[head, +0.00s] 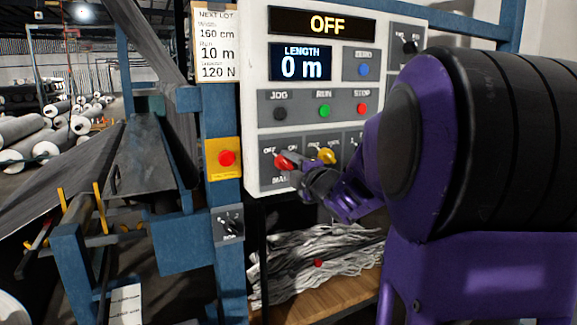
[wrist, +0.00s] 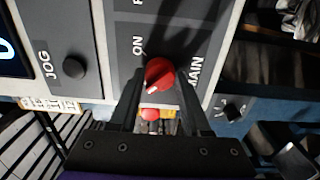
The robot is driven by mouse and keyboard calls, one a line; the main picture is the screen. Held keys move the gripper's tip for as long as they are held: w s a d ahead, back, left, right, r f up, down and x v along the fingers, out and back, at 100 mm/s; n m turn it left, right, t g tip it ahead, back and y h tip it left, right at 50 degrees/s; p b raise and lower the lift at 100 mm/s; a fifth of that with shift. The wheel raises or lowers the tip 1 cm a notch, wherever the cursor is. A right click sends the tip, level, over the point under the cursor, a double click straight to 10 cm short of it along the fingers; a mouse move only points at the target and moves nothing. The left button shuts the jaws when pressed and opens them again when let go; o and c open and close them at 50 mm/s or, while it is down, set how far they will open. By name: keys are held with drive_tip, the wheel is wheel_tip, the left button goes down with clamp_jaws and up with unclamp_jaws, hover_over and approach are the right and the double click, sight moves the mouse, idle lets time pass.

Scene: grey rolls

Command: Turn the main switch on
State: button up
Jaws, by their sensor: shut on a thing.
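The main switch is a red rotary knob (wrist: 159,72) on a grey plate marked MAIN, with an ON label beside it in the wrist view. Its white mark points toward the lower left of that view, away from ON. In the head view the red knob (head: 283,161) sits at the panel's lower left, below an OFF label. My gripper (wrist: 160,84) is shut on the knob, one finger on each side. In the head view my gripper (head: 295,165) reaches it from the right and partly covers it. The top display (head: 328,24) reads OFF.
A yellow knob (head: 327,155) is close right of my gripper. JOG, RUN and STOP buttons (head: 324,110) sit above. A red emergency button on a yellow box (head: 225,157) is to the left. Grey scraps (head: 320,260) lie below the panel.

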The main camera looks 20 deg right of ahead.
clamp_jaws()
drive_tip(key=shift+m, duration=0.3)
drive_tip(key=m+p, duration=0.1)
drive_tip(key=m, duration=0.2)
drive_tip(key=shift+r+m, duration=0.1)
drive_tip(key=shift+m, duration=0.3)
drive_tip(key=m+p, duration=0.2)
drive_tip(key=m, duration=0.2)
drive_tip(key=m+p, duration=0.2)
drive_tip(key=m, duration=0.3)
drive_tip(key=shift+m+p, duration=1)
drive_tip(key=shift+m, duration=1.3)
